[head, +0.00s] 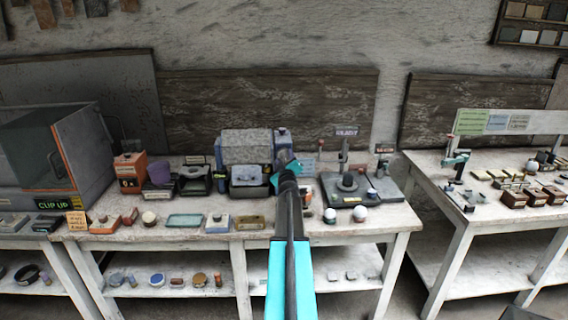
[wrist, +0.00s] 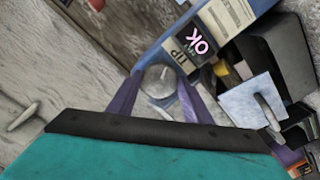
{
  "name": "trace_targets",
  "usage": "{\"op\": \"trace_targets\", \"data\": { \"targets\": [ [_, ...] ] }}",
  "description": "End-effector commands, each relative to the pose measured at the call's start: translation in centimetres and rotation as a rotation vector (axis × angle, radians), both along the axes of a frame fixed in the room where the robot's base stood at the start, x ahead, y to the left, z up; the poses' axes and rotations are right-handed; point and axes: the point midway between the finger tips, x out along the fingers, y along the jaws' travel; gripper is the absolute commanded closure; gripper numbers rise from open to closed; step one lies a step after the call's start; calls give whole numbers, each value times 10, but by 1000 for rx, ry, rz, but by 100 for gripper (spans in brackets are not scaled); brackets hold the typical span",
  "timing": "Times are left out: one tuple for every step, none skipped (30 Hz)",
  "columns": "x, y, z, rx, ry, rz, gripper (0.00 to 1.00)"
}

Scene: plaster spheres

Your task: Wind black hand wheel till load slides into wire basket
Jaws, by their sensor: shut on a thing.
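My gripper (head: 285,168) is at the right side of a blue-grey machine (head: 245,147) on the middle bench. In the wrist view, the two purple fingers of my gripper (wrist: 160,92) are closed around a round grey knob (wrist: 158,80). The knob sits beside the machine's blue frame (wrist: 213,32), which carries an "OK" label. I cannot make out the black hand wheel's rim; my gripper and arm cover that side of the machine in the head view. I cannot pick out the load or the wire basket with certainty.
A black plate with a round knob (head: 348,183) and white balls (head: 360,213) stand right of my arm. A second bench (head: 480,215) stands at right.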

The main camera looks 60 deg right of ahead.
Motion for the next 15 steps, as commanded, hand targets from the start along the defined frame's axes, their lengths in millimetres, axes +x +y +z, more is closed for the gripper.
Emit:
{"op": "trace_targets", "data": {
  "targets": [
    [-1,-3,3,-27,26,-1,77],
    [-1,-3,3,-41,47,-1,77],
    [-1,-3,4,-57,70,-1,77],
    [-1,-3,4,-70,87,-1,77],
    [-1,-3,4,-80,102,-2,77],
    [-1,-3,4,-95,123,-2,77],
    [-1,-3,4,-104,136,-2,77],
    [-1,-3,5,-112,147,-2,77],
    [-2,-3,5,-123,163,-2,77],
    [-2,-3,5,-130,171,-3,77],
    [-2,-3,5,-137,180,-3,77],
    [-2,-3,5,-144,190,-3,77],
    [-2,-3,5,-148,196,-3,77],
    [-2,-3,5,-152,201,-3,77],
    [-2,-3,6,-156,207,-3,77]
  ]
}}
